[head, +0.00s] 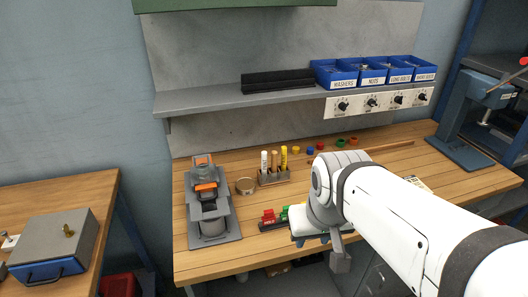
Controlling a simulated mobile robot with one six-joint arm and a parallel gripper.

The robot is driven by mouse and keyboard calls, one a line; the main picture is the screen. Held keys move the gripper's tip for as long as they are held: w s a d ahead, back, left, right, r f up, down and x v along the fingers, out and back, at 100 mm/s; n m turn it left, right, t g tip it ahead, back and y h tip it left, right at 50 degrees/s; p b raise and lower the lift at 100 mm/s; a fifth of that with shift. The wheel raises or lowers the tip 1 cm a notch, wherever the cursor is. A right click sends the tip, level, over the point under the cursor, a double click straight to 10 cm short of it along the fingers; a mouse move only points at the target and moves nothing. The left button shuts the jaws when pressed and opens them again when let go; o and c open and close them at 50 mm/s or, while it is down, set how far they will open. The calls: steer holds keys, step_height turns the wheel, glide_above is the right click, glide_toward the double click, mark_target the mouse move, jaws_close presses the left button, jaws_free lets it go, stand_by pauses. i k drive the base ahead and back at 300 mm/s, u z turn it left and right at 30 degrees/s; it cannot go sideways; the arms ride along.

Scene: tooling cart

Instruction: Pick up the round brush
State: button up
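I cannot pick out the round brush for certain in the head view. A grey rack (273,180) on the wooden bench holds a white, a brown and a yellow upright stick-like item; whether one is the brush is too small to tell. My gripper (340,262) shows only in part, below the arm's wrist at the bench's front edge. Its fingers are too small and turned away to show whether they are open or shut. No item shows in it. My arm hides part of the bench behind it.
Blue bins (335,80) sit on the shelf (210,101) above. A blue press (465,125) stands right.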

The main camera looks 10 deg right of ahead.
mark_target(274, 153)
steer(key=z, duration=0.4)
steer(key=k, duration=0.15)
steer(key=u, duration=2.25)
steer(key=k, duration=0.5)
steer(key=z, duration=1.55)
steer(key=i, duration=1)
steer(key=z, duration=0.05)
